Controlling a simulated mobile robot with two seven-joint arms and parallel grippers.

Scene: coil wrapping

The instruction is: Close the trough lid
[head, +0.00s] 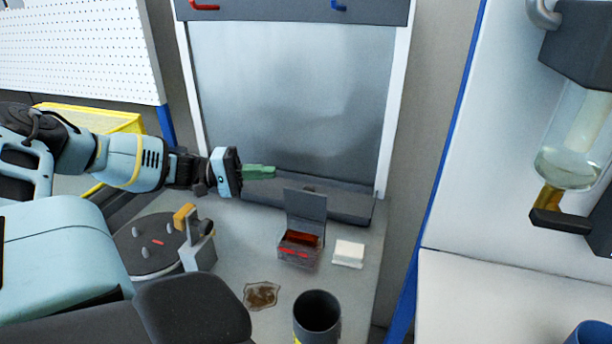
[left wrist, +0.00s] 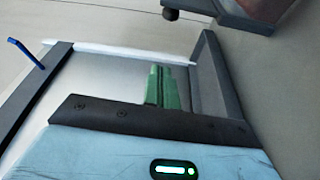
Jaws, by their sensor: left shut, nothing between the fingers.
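The trough is a small grey box (head: 298,256) on the bench, with red contents showing inside. Its grey lid (head: 305,210) stands open, upright at the back of the box. My left gripper (head: 274,171) has green fingers, shut and empty. In the head view it appears above and left of the raised lid, in front of the grey back panel, and seems apart from the lid. The green fingers also show in the left wrist view (left wrist: 162,85), where neither trough nor lid can be made out. My right gripper is not in view.
A white block (head: 348,254) sits right of the trough. A dark cylinder (head: 317,316) and a brown stain (head: 261,295) are in front. A round pegged plate (head: 148,246) lies left. A long grey ledge (head: 345,207) runs behind. A dispenser (head: 575,135) hangs at right.

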